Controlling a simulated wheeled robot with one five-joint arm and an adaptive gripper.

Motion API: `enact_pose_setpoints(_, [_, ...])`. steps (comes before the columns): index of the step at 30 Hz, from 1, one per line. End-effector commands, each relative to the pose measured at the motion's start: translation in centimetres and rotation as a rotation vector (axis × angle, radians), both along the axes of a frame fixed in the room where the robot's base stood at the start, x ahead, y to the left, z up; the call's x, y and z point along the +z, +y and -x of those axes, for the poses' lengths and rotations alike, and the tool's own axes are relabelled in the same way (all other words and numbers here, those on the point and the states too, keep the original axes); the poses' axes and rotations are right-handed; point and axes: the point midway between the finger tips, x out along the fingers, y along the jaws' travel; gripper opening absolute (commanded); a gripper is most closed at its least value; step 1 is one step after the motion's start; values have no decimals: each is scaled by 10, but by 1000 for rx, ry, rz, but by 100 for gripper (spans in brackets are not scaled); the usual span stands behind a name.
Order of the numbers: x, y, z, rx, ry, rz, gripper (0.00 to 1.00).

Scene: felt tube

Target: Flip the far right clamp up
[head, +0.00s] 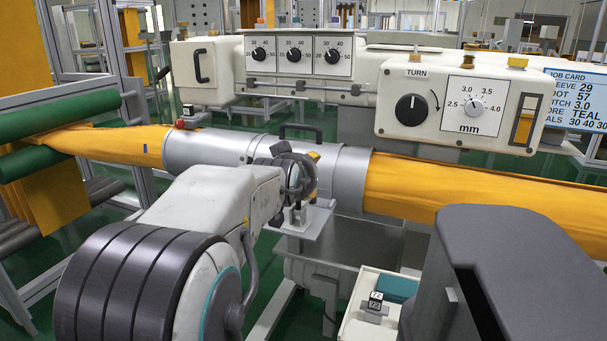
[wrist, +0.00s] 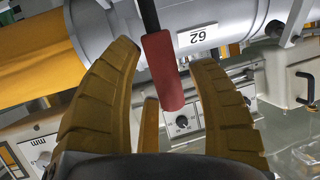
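A clamp lever with a red grip (wrist: 162,75) on a dark rod shows in the wrist view, hanging down in the picture from the grey metal sleeve (wrist: 115,28). In the head view the sleeve (head: 205,148) wraps the yellow felt tube (head: 470,190). My gripper (head: 300,170) is at the sleeve's front, and my wrist hides most of it and the lever.
A white control box (head: 455,100) with dials stands behind the tube at right. A black handle (head: 300,128) rises from the sleeve. Green rollers (head: 60,113) stand at left. A white tray (head: 370,310) with a teal item sits below.

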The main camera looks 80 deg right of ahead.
Motion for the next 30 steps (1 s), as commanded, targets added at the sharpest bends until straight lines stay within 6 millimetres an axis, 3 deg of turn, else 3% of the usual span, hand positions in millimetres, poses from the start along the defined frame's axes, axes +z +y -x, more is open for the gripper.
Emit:
enact_pose_setpoints(17, [0, 0, 0, 0, 0, 1, 0])
enact_pose_setpoints(30, [-4, 1, 0, 2, 8, 43, 0])
